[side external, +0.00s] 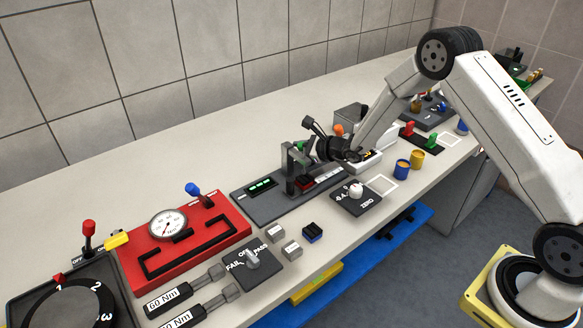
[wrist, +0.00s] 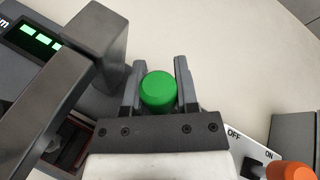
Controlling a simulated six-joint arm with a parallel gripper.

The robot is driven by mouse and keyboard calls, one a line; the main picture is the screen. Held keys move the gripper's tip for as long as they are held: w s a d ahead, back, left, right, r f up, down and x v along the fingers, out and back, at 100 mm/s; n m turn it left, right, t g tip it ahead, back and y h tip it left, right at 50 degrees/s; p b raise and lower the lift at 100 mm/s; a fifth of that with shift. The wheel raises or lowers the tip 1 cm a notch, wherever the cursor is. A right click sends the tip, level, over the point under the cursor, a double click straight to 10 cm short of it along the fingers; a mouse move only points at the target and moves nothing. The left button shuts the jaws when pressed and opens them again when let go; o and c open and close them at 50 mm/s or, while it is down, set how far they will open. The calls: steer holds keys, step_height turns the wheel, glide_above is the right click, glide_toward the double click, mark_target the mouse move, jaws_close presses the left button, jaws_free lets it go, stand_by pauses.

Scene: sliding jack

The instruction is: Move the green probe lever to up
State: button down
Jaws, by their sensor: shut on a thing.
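The green probe lever shows its round green knob (wrist: 158,91) in the wrist view, between the two fingers of my gripper (wrist: 160,67). My gripper is shut on the knob. In the side view my gripper (side external: 325,149) is at the right of the grey upright column (side external: 292,166) of the dark gauge stand (side external: 258,205). The stand's green-lit display (side external: 263,186) also shows in the wrist view (wrist: 30,38).
An orange-knobbed OFF/ON switch (wrist: 290,171) is close to my gripper at lower right in the wrist view. The column's grey block (wrist: 95,32) is close on the left. A ZERO dial (side external: 355,192) stands in front. A red gauge panel (side external: 215,232) lies farther left.

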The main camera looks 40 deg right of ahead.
steer(key=shift+a, duration=0.1)
stand_by(0.3)
steer(key=shift+c, duration=1.8)
jaws_free()
steer(key=shift+y, duration=0.3)
